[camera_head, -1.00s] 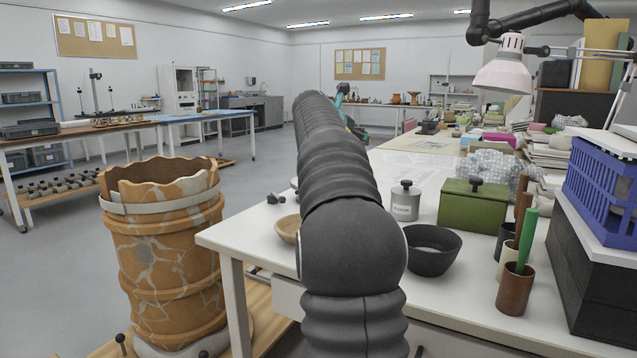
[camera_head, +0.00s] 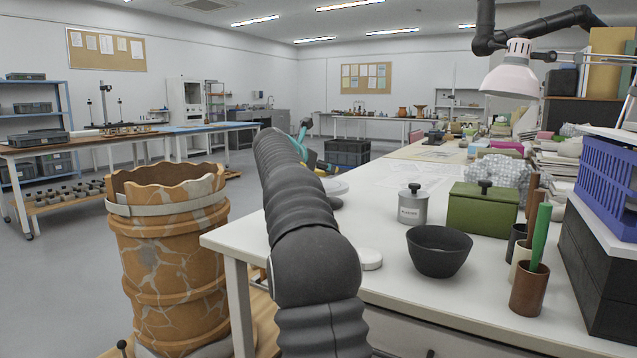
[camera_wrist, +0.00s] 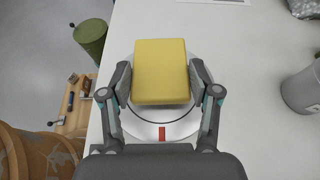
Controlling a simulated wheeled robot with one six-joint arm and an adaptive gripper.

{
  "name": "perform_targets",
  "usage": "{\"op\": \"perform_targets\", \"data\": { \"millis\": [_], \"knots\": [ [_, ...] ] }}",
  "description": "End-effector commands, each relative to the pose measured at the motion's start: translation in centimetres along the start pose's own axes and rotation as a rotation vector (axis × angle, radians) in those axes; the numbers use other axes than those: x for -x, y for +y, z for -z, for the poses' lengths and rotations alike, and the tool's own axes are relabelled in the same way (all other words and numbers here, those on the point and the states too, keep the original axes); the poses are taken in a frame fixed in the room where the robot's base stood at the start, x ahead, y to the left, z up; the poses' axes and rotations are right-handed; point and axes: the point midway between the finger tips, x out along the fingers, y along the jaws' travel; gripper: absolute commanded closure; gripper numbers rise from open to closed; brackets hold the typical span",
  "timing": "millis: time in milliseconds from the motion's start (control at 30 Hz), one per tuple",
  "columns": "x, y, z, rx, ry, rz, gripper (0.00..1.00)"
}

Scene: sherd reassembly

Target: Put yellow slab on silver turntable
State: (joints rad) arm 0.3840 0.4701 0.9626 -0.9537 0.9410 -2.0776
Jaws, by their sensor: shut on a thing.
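The yellow slab (camera_wrist: 161,68) is gripped by its left and right sides between the two fingers of my gripper (camera_wrist: 161,82) in the wrist view. Below it is the silver turntable (camera_wrist: 140,128), a pale round disc with a red mark at its near edge. The slab covers the middle of the disc. I cannot tell whether the slab touches it. In the head view my arm hides the slab and most of the gripper, and a pale disc edge (camera_head: 336,187) shows beside the arm.
A grey canister (camera_head: 413,205), a black bowl (camera_head: 438,252) and a green box (camera_head: 483,210) stand right of my arm on the white table (camera_head: 385,288). A large cracked orange vessel (camera_head: 170,265) stands left of the table. Table surface around the turntable is largely clear.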

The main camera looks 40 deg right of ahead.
Motion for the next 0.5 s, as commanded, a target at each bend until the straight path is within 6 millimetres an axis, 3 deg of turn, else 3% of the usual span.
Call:
{"op": "perform_targets", "data": {
  "millis": [167, 500],
  "knots": [
    [-1.1, 0.0, 2.7, 0.001, 0.0, 0.0, 0.74],
    [-1.1, 0.0, 2.9, 0.0, -0.001, -0.001, 0.74]
  ]
}}
